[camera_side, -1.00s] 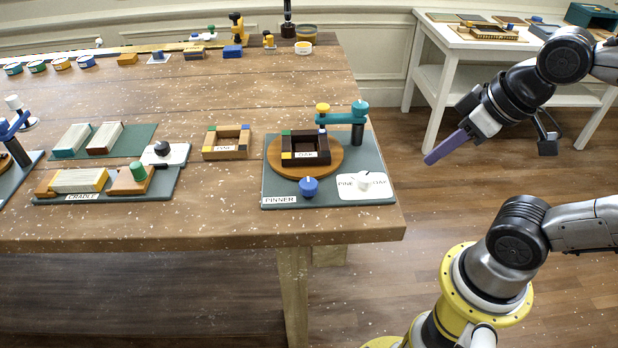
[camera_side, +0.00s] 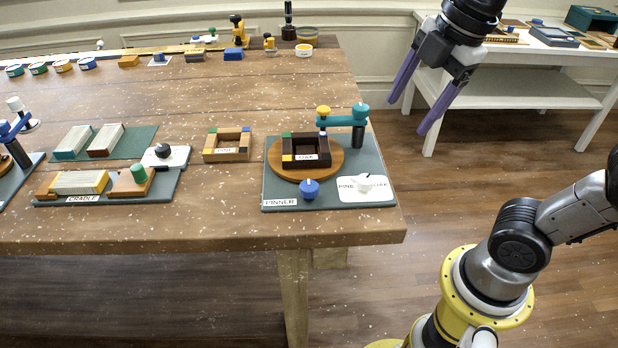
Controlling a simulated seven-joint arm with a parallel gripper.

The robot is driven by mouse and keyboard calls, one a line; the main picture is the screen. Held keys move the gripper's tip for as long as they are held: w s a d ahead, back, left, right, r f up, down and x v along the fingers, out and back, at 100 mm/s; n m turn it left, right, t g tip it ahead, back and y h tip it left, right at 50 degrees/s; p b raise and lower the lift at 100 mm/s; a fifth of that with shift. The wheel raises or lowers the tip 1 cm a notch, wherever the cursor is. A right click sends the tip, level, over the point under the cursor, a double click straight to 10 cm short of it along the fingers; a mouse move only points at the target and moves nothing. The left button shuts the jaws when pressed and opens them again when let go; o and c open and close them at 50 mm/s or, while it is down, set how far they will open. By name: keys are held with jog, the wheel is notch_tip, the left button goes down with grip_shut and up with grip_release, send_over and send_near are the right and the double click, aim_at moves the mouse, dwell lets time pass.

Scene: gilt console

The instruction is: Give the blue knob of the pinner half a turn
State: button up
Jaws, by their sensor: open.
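The pinner (camera_side: 330,206) is a dark green board near the table's right front corner, with a label reading PINNER. Its blue knob (camera_side: 309,190) stands at the front, with a pale pointer mark on top. Behind the knob, a dark frame labelled OAK (camera_side: 306,151) sits on a round wooden turntable (camera_side: 334,170). A teal arm (camera_side: 345,117) with a yellow cap reaches over from a post at the back right.
A pine frame (camera_side: 228,146) lies left of the pinner. The cradle (camera_side: 110,184) and a green board with two blocks (camera_side: 105,140) are further left. Several tins and small tools line the table's back. A white side table (camera_side: 510,88) stands behind my arm.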

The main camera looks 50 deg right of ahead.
jog(key=w+a+r+n+g, duration=0.1)
jog(key=w+a+n+g, duration=0.1)
jog(key=w+a+n, duration=0.45)
jog(key=n+g, duration=0.1)
jog(key=n, duration=0.1)
send_near(309, 185)
notch_tip(309, 185, down, 9)
jog(key=shift+w+a+r, duration=0.1)
jog(key=shift+w+r, duration=0.05)
grip_shut()
